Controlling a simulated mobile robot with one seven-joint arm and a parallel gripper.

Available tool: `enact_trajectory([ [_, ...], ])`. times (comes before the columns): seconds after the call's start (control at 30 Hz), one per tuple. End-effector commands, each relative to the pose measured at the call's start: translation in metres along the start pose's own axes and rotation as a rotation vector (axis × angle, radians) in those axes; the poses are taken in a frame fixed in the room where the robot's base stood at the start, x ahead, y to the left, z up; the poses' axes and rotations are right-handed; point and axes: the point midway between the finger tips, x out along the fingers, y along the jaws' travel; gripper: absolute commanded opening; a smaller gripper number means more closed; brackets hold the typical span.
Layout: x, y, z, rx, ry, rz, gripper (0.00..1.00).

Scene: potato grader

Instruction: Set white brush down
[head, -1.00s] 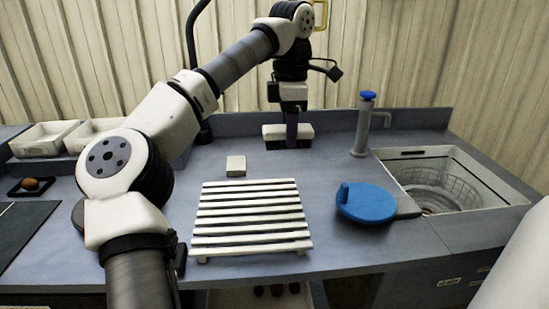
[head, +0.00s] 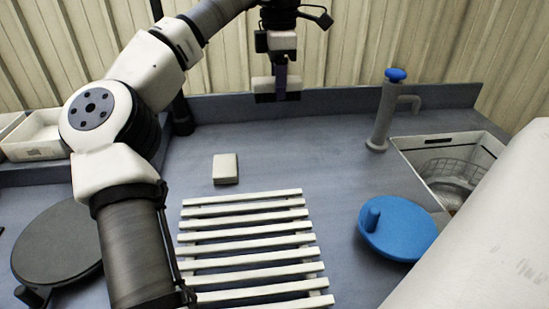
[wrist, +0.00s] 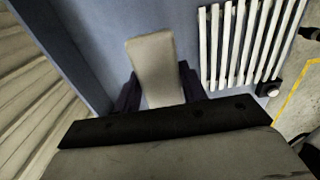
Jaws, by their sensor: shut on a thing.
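My gripper (head: 281,92) is shut on the white brush (head: 264,86), near the back of the counter (head: 330,150). In the head view the brush lies crosswise behind the dark fingers, pale above with a dark underside. It appears in front of the back ledge, above the counter; the exact gap cannot be told. In the wrist view the brush (wrist: 152,60) is a pale long block between the two dark purple fingers of my gripper (wrist: 160,92). Its near end is hidden by the gripper body.
A white slatted rack (head: 250,235) stands at front centre. A small off-white block (head: 225,168) lies behind it. A blue lid (head: 398,228), a blue-topped tap (head: 383,115) and a sink basket (head: 455,170) are right. A dark round plate (head: 58,243) is left. Counter between block and tap is clear.

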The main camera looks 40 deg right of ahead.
Motion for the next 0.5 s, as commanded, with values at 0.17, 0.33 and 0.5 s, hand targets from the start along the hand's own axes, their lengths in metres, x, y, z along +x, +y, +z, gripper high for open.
enact_trajectory([
  [0.17,0.014,0.0,-0.001,0.0,0.001,-0.003,0.23],
  [0.33,0.057,-0.001,-0.001,0.002,0.0,-0.004,0.23],
  [0.5,0.101,-0.001,0.0,0.003,-0.001,-0.004,0.23],
])
